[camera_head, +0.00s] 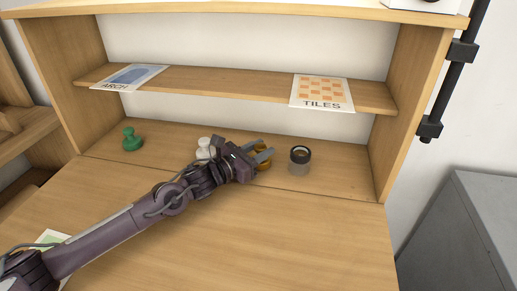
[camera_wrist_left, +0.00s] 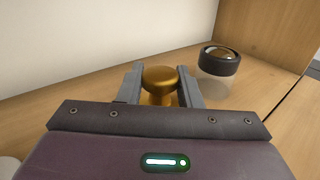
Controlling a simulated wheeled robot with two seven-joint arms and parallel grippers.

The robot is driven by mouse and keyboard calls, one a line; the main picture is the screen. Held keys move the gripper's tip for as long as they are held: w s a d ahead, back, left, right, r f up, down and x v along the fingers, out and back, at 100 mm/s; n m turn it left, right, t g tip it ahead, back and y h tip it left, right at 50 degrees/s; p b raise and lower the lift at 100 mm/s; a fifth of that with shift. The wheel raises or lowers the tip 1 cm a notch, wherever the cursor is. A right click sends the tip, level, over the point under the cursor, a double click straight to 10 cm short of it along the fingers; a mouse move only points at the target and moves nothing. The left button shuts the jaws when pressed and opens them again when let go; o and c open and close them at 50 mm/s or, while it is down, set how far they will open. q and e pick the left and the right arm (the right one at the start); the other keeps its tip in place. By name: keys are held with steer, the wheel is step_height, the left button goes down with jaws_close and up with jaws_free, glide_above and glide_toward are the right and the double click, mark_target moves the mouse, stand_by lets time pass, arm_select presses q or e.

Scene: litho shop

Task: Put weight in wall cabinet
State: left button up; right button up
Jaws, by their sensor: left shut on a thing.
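The brass-coloured weight (camera_head: 263,164) is at the lower level of the open wooden wall cabinet (camera_head: 385,165). In the left wrist view the weight (camera_wrist_left: 160,78) has a round knob top and sits between the two fingers. My left gripper (camera_head: 265,155) is shut on it, and the arm reaches in from the lower left. The gripper hides part of the weight, so I cannot tell whether its base touches the cabinet floor. My right gripper is not in view.
A black-rimmed loupe (camera_head: 300,160) with a clear base stands just right of the weight. A white piece (camera_head: 205,149) and a green piece (camera_head: 132,139) stand to the left. The shelf (camera_head: 230,83) above carries ARCH (camera_head: 130,76) and TILES (camera_head: 322,92) cards.

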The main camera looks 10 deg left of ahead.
arm_select(q)
steer(key=shift+w+a, duration=0.1)
steer(key=o, duration=0.8)
steer(key=shift+a+f, duration=0.1)
steer(key=shift+f, duration=0.15)
steer(key=o, duration=0.3)
steer(key=shift+r, duration=0.1)
steer(key=shift+o, duration=0.2)
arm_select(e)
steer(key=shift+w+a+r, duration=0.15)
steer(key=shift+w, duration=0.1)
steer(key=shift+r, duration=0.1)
arm_select(q)
steer(key=shift+v, duration=0.95)
steer(key=v, duration=0.9)
steer(key=shift+b, duration=0.35)
steer(key=shift+s+a+r, duration=0.1)
steer(key=shift+s+a, duration=0.15)
steer(key=shift+s, duration=0.25)
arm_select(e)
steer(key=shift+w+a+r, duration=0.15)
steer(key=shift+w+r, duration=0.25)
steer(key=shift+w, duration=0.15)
